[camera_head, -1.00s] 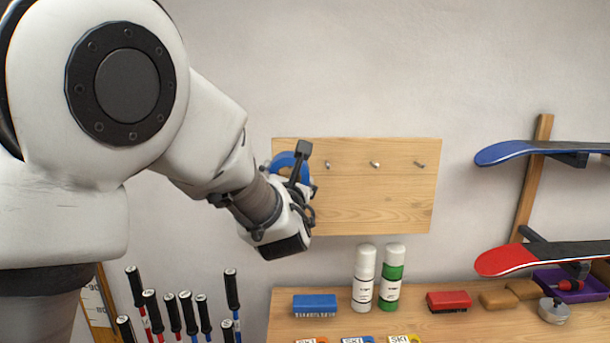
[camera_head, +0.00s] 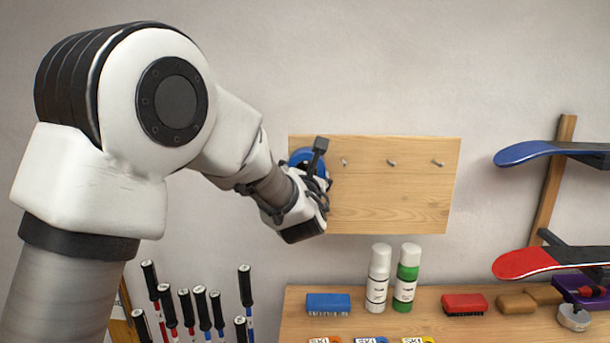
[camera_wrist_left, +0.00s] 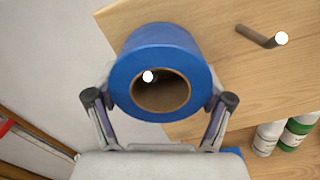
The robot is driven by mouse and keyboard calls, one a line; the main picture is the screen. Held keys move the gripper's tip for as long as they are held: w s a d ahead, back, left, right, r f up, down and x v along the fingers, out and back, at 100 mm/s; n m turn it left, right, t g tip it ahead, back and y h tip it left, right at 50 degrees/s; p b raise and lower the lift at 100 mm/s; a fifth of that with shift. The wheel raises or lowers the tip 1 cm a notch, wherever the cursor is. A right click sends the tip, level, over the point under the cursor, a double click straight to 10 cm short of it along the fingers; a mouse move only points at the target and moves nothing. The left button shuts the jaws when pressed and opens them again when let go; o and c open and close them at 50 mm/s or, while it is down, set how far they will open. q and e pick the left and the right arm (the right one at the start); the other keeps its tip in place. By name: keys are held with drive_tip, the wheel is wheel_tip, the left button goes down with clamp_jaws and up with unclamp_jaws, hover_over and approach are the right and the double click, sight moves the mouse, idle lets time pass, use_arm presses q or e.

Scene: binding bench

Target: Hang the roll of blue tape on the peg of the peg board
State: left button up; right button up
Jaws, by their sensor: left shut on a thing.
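The roll of blue tape (camera_wrist_left: 124,84) with its brown core is held between the two fingers of my left gripper (camera_wrist_left: 160,98) in the left wrist view. A peg's white tip (camera_wrist_left: 148,76) shows at the upper left of the roll's hole; how far the peg reaches through is unclear. In the head view my left gripper (camera_head: 314,172) is at the left part of the wooden peg board (camera_head: 390,205), with part of the blue roll (camera_head: 298,157) showing behind it. Bare pegs stick out to the right, the nearest one (camera_head: 343,162) beside the gripper. My right gripper is out of view.
Below the board, a bench (camera_head: 430,326) holds a blue brush (camera_head: 328,303), a white bottle (camera_head: 378,278), a green bottle (camera_head: 406,277) and a red brush (camera_head: 464,304). Several poles (camera_head: 216,310) stand at lower left. A rack holds boards (camera_head: 535,153) at right.

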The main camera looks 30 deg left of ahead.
use_arm(q)
drive_tip(key=shift+f, duration=0.15)
drive_tip(key=o, duration=0.9)
drive_tip(key=shift+s, duration=0.1)
drive_tip(key=shift+s+d+b, duration=0.25)
drive_tip(key=shift+s+b, duration=0.15)
drive_tip(key=shift+b, duration=0.15)
drive_tip(key=b+v, duration=0.3)
drive_tip(key=v, duration=0.6)
drive_tip(key=shift+d, duration=0.1)
